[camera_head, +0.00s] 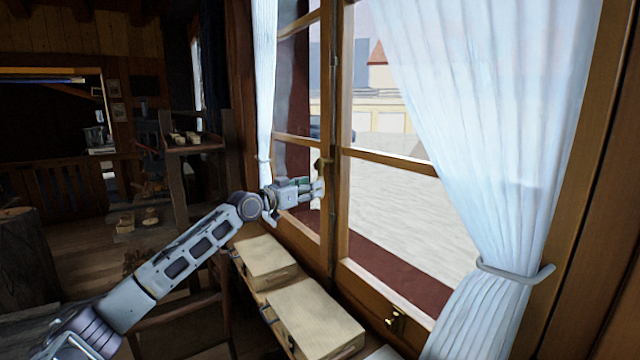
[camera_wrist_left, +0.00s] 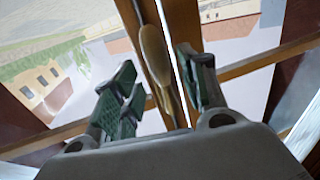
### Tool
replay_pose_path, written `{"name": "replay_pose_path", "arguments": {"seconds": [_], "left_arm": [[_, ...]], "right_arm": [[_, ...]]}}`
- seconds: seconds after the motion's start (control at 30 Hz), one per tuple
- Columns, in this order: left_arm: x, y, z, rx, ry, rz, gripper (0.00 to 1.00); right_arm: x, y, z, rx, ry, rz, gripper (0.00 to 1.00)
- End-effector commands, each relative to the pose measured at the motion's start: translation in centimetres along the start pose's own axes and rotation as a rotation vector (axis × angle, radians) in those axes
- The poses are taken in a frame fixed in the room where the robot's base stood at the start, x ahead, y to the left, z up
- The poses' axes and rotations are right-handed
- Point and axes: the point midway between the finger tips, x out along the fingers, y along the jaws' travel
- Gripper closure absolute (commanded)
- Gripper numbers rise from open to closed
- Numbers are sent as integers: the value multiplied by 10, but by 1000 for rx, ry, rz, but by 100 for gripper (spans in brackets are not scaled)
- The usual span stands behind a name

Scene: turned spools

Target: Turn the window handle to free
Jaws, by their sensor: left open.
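The brass window handle (camera_head: 320,167) is on the upright middle bar of the window in the head view, partly hidden by my gripper. In the left wrist view the handle (camera_wrist_left: 154,54) is a long, rounded brass knob, slightly tilted along the wooden bar. My left gripper (camera_head: 316,188) is open at the handle. In the left wrist view the fingers of my left gripper (camera_wrist_left: 158,65) stand on either side of the handle, with gaps showing. I cannot tell whether a fingertip touches it. My right gripper is not in view.
White curtains (camera_head: 490,90) hang on both sides of the window. Pale boxes (camera_head: 315,318) stand on a bench below it. A small brass fitting (camera_head: 395,320) is on the lower frame. A shelf (camera_head: 195,146) with small items stands behind my arm, left of the window.

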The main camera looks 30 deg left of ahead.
Motion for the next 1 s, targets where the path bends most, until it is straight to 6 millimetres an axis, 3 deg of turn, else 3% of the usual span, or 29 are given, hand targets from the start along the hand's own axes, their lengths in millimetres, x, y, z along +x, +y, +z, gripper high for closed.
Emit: {"name": "replay_pose_path", "arguments": {"seconds": [0.5,1.0], "left_arm": [[41,0,-1,0,0,1,57],[48,1,0,1,0,1,57]], "right_arm": [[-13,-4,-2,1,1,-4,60],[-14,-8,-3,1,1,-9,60]]}}
